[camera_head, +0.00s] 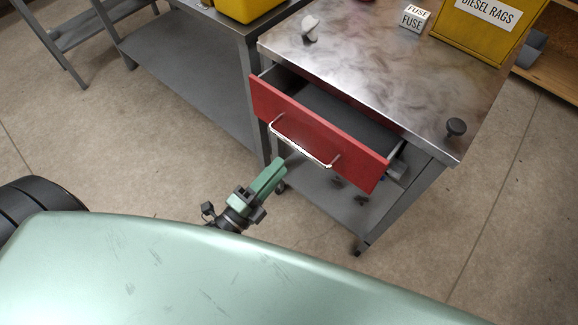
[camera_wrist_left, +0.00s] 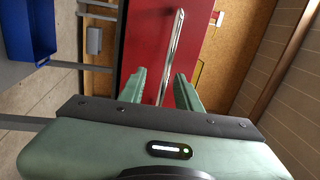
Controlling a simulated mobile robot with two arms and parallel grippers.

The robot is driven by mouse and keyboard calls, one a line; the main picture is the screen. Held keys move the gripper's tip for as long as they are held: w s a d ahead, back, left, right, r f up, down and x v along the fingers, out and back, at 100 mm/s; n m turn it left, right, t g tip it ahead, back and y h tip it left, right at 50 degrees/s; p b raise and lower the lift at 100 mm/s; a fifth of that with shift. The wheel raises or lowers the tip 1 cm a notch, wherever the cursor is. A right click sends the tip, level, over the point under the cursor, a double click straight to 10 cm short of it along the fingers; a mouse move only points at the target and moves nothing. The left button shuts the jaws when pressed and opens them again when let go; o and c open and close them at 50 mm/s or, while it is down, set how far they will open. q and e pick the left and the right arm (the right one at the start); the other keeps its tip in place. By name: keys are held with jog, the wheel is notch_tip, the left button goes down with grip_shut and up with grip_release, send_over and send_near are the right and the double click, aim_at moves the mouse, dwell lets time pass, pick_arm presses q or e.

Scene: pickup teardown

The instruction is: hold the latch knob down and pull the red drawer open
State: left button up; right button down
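The red drawer (camera_head: 318,132) of the metal cart is pulled partly out, and its dark inside shows. Its silver bar handle (camera_head: 299,146) is on the front; it also shows in the left wrist view (camera_wrist_left: 172,50). My left gripper (camera_head: 281,165) is just below and in front of the handle. In the left wrist view its fingers (camera_wrist_left: 160,88) are apart, with the handle ahead between them; no grip on it shows. My right gripper is out of view.
A grey bench (camera_head: 190,70) adjoins on the left. Floor is clear right of the cart.

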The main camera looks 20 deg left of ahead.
aim_at(297, 145)
pick_arm(q)
jog(key=shift+w+d+r+m+h, duration=0.15)
jog(key=shift+w+r, duration=0.1)
jog(key=shift+r, duration=0.15)
jog(key=shift+w+d+r+m+h, duration=0.1)
jog(key=shift+w+r+m+h, duration=0.1)
jog(key=shift+r, duration=0.2)
jog(key=p+x, duration=0.1)
jog(key=x, duration=0.5)
jog(key=shift+w+f, duration=0.1)
jog(key=shift+w, duration=0.25)
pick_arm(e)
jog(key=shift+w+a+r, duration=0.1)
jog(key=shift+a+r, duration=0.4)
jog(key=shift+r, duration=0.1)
pick_arm(q)
grip_shut()
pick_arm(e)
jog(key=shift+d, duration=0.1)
pick_arm(q)
jog(key=shift+f, duration=0.1)
